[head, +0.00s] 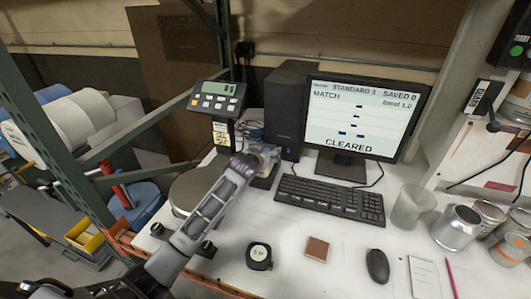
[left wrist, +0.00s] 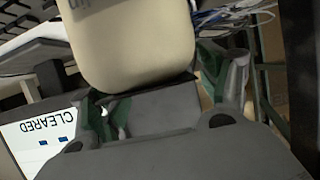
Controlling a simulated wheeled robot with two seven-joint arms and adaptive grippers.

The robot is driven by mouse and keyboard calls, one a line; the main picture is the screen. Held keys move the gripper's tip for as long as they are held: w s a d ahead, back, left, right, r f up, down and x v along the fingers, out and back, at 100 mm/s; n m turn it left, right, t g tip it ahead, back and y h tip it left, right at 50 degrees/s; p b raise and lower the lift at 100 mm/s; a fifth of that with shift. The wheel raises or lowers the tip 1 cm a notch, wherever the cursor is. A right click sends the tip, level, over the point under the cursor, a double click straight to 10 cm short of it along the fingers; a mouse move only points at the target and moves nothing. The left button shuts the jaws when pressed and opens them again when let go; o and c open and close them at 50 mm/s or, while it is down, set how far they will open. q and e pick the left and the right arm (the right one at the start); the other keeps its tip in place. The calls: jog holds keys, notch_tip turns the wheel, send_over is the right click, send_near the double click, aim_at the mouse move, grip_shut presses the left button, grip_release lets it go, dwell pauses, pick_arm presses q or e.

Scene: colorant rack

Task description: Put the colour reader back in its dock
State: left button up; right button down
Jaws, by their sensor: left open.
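The colour reader, a cream rounded block, fills the upper middle of the left wrist view (left wrist: 132,45). In the head view it is mostly hidden at the tip of my left arm. My left gripper (head: 265,155) is open, with its fingers (left wrist: 165,100) near the reader's lower end in the left wrist view. I cannot tell whether they touch it. A dark grey base, seemingly the dock (head: 265,181), is just below the gripper, left of the keyboard. I cannot tell how fully the reader sits in it. My right gripper is not in view.
A monitor (head: 345,166) reading CLEARED stands behind the keyboard (head: 330,201). A black speaker-like tower (head: 291,95) and a scale display (head: 217,98) stand close to the gripper. A tape measure (head: 259,257), brown square (head: 317,248) and mouse (head: 377,266) lie in front. Cans (head: 457,228) are at right.

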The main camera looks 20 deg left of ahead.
pick_arm(q)
jog(key=shift+r, duration=0.1)
jog(key=v, duration=1.2)
jog(key=shift+b, duration=0.45)
dwell(0.5)
jog(key=shift+s, duration=0.2)
